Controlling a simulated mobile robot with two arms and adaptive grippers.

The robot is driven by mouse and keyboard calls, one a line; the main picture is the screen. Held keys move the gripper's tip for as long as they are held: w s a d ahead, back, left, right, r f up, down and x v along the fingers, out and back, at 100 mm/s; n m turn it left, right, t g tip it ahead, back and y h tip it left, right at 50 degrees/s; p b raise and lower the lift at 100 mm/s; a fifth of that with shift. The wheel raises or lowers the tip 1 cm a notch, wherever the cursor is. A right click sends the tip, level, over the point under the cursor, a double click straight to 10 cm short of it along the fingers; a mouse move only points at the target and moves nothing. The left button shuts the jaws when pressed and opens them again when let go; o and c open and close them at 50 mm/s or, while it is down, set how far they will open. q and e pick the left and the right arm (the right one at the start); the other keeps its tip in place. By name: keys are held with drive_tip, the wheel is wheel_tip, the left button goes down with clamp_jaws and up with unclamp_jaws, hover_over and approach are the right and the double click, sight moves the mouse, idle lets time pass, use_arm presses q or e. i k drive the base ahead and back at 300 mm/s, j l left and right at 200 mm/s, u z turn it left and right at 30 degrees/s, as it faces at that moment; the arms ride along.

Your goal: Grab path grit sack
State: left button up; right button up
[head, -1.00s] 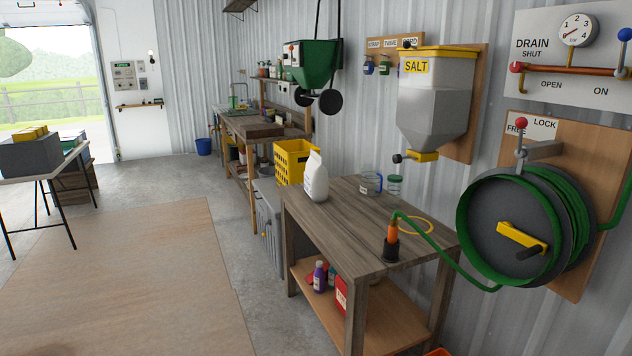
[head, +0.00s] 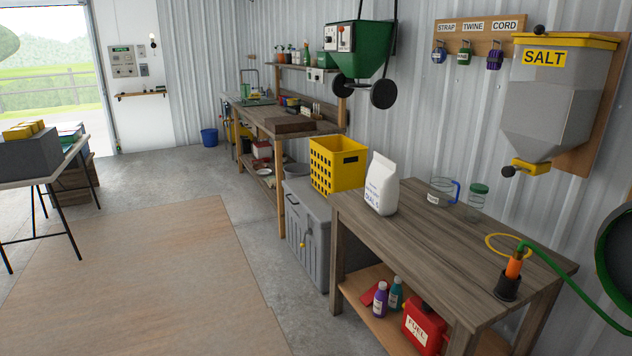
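A white sack (head: 381,184) with a folded top stands upright on the near wooden workbench (head: 440,226), close to its far left corner. Its front carries small print, of which a line like "DIAL 5" shows; I cannot read the words path grit on it. Nothing touches the sack from above. Neither of my grippers is in view.
The salt hopper (head: 560,100) hangs above.

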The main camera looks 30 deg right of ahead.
sight(382, 192)
drive_tip(key=i+z, duration=0.3)
drive_tip(key=i, duration=0.25)
drive_tip(key=i+j+z, duration=0.25)
drive_tip(key=i, duration=0.25)
drive_tip(key=i+j+z, duration=0.1)
drive_tip(key=i+z, duration=0.2)
drive_tip(key=i, duration=0.2)
